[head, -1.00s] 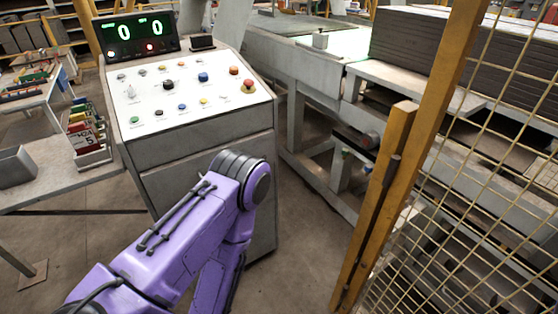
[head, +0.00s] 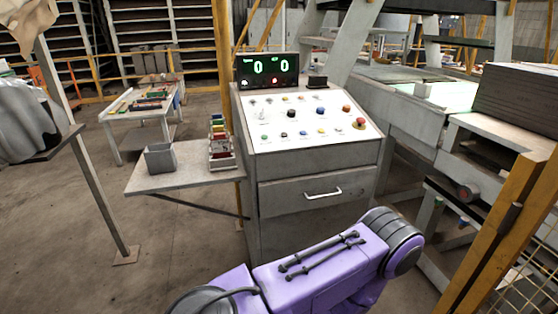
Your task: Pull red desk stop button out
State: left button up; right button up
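The control desk (head: 275,156) stands ahead, with a sloped white panel carrying several coloured buttons. The red stop button (head: 360,122) is a red mushroom head on a yellow base at the right end of the panel. Whether it is pressed in or out is too small to tell. A purple arm of mine (head: 330,270) crosses the lower part of the head view, below and in front of the desk, apart from the button. Neither of my grippers shows in the head view.
A display (head: 268,70) reading 0 and 0 tops the desk. A side shelf (head: 185,180) holds a grey bin (head: 160,158) and a card rack (head: 221,150). A yellow fence post (head: 490,240) and a conveyor machine (head: 400,95) stand at right.

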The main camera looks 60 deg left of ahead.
aim_at(361, 120)
jog(key=k, duration=0.85)
jog(key=u, duration=1.7)
jog(key=i, duration=0.5)
jog(key=z, duration=0.05)
jog(key=k, duration=1.15)
jog(key=z, duration=0.8)
jog(key=i, duration=2.05)
jog(key=u, duration=0.85)
